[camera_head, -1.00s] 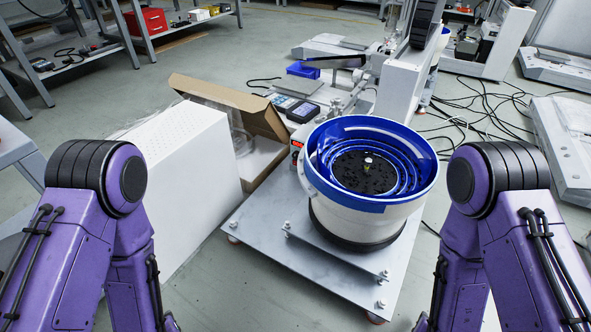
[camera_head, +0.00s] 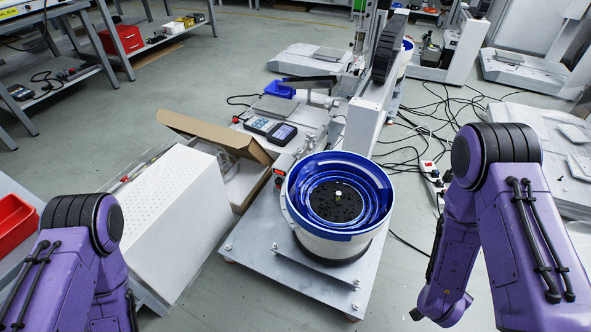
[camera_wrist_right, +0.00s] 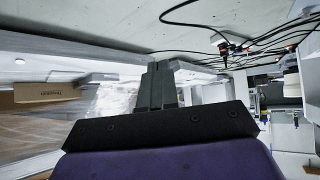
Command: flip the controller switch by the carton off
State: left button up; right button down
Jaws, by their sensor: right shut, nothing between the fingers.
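The open brown carton (camera_head: 238,141) stands between a white perforated box and the bowl feeder in the head view. Beside it, a small controller with a red face (camera_head: 279,174) sits at the left of the bowl, partly hidden by it. Its switch is too small to make out. In the right wrist view my right gripper (camera_wrist_right: 158,85) is shut and empty, with its fingers pointing away from the camera. My left gripper is out of view. A brown box (camera_wrist_right: 45,92) shows at the left of the right wrist view; I cannot tell whether it is the carton.
The blue-rimmed bowl feeder (camera_head: 310,230) stands on a grey plate (camera_head: 262,262) in front of me. The white perforated box (camera_head: 165,215) is at the left. A handheld panel (camera_head: 270,129) lies behind the carton. Cables (camera_head: 462,115) and a power strip (camera_head: 431,177) lie on the floor at right.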

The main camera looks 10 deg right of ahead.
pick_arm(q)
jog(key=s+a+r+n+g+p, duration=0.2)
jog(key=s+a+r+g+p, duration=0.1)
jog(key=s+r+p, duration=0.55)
pick_arm(e)
jog(key=d+r+m+g+h, duration=0.15)
jog(key=d+r, duration=0.35)
jog(key=r, duration=0.6)
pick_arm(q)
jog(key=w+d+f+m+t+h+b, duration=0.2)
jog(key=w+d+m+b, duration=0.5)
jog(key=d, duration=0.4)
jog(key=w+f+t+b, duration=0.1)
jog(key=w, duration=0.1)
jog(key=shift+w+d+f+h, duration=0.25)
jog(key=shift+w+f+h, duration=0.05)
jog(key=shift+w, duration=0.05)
pick_arm(e)
jog(key=s+a+f+n+y, duration=0.3)
jog(key=s+a+f, duration=0.3)
jog(key=a, duration=0.4)
jog(key=s+a+f+n+y, duration=0.4)
jog(key=s+a+f, duration=0.2)
jog(key=a+f, duration=0.2)
jog(key=shift+a, duration=0.9)
jog(key=shift+n+g+y, duration=0.25)
